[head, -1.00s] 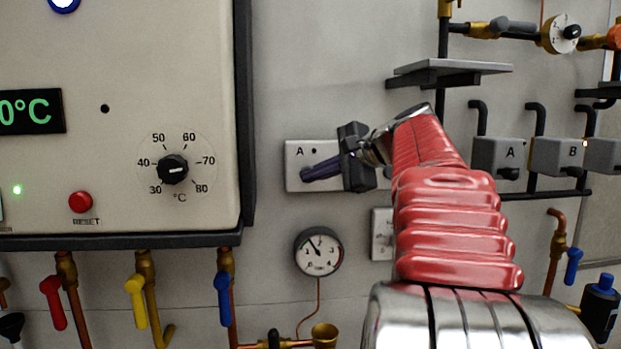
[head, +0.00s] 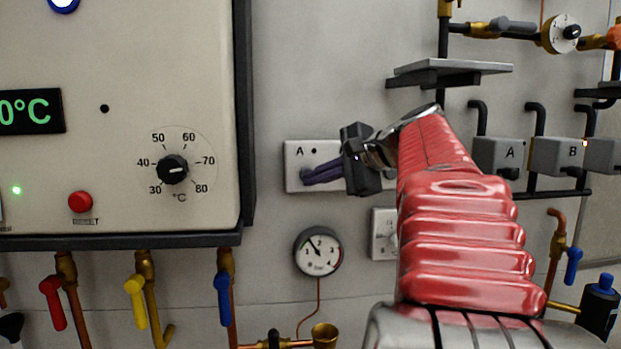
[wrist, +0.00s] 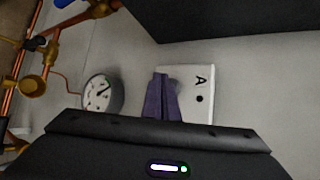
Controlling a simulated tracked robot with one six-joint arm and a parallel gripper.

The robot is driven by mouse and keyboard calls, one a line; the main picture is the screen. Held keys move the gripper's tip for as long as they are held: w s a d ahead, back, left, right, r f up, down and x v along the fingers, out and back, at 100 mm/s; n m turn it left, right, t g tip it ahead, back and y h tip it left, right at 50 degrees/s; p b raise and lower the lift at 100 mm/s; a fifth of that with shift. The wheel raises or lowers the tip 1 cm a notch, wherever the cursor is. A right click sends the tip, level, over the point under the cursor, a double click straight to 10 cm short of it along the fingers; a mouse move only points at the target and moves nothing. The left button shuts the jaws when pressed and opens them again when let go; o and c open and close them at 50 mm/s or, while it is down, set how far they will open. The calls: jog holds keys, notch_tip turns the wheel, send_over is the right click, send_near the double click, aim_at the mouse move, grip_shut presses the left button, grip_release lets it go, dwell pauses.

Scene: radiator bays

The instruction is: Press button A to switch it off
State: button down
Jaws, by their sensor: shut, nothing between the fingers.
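A light switch plate (head: 293,155) marked A is on the wall right of the boiler, with a small dark dot beside the letter. The plate also shows in the wrist view (wrist: 200,78), where its lamp dot is dark. My gripper (head: 306,178) is shut and empty, its purple fingers pointing left. The fingertips lie over the lower left of the plate, below the letter A, and hide the button there. In the wrist view my fingers (wrist: 162,80) overlap the plate's left part. I cannot tell whether the tips touch the button.
The boiler cabinet (head: 120,120) with dial (head: 172,169) and red reset button (head: 80,202) stands left. A pressure gauge (head: 318,251) hangs below the plate. A shelf (head: 450,72) juts out above my arm. Grey boxes marked A (head: 500,154) and B (head: 560,155) are right.

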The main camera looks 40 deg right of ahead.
jog(key=shift+s+a, duration=0.65)
jog(key=shift+s, duration=0.25)
jog(key=shift+s+a, duration=0.6)
jog(key=shift+s, duration=0.3)
